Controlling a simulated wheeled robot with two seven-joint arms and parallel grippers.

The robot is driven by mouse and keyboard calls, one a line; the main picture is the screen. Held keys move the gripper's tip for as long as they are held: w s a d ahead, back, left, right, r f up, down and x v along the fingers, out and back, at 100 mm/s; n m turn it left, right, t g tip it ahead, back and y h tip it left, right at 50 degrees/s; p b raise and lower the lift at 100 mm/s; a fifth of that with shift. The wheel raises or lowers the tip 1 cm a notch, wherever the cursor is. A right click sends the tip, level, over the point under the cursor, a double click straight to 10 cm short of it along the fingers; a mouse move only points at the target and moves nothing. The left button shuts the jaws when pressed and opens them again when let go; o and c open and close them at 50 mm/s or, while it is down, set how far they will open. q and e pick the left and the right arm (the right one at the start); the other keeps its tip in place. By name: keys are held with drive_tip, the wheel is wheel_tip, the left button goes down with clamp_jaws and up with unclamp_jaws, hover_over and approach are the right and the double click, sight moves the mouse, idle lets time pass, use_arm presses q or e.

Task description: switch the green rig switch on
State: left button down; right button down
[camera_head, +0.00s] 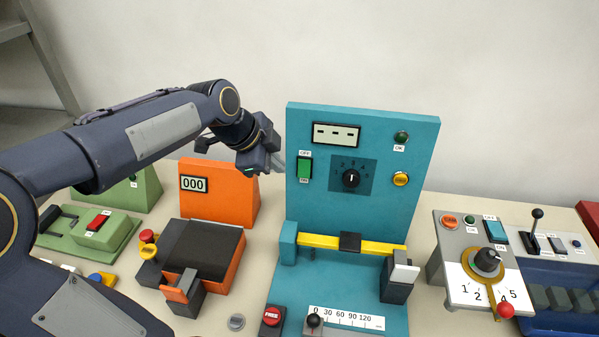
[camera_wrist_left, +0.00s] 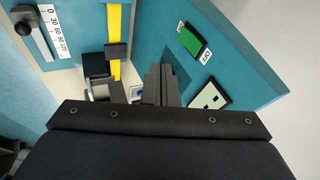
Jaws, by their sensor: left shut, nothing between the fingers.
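A green rocker switch (camera_head: 304,167) sits at the upper left of the upright teal panel (camera_head: 400,220), with an OFF label above it and another label below. It also shows in the left wrist view (camera_wrist_left: 190,41), beside its OFF label. I cannot tell which way it is tipped. My left gripper (camera_head: 277,163) is shut and empty, just left of the panel's edge and near the switch's height. In the left wrist view its fingers (camera_wrist_left: 160,86) point towards the panel, apart from the switch in the picture. My right gripper is not in view.
The teal panel also carries a display (camera_head: 336,134), a dial (camera_head: 351,177) and a yellow bar (camera_head: 375,246). An orange rig (camera_head: 235,200) stands left; a green rig with a red switch (camera_head: 98,222) stands farther left. A grey control box (camera_head: 445,240) stands right.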

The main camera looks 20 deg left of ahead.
sight(299, 174)
use_arm(q)
drive_tip(key=x, duration=0.4)
drive_tip(key=w+a+x, duration=0.1)
drive_tip(key=x, duration=0.2)
drive_tip(key=w+p+x, duration=0.1)
drive_tip(key=x, duration=0.3)
drive_tip(key=shift+w+r, duration=0.1)
drive_tip(key=shift+w+a, duration=0.15)
drive_tip(key=shift+w, duration=0.3)
drive_tip(key=shift+w+f+b, duration=0.1)
drive_tip(key=shift+f+b, duration=0.45)
drive_tip(key=shift+b, duration=0.35)
drive_tip(key=shift+w+r+t+b, duration=0.1)
drive_tip(key=shift+r+t+b, duration=0.05)
drive_tip(key=shift+t+b, duration=0.15)
drive_tip(key=shift+r, duration=0.1)
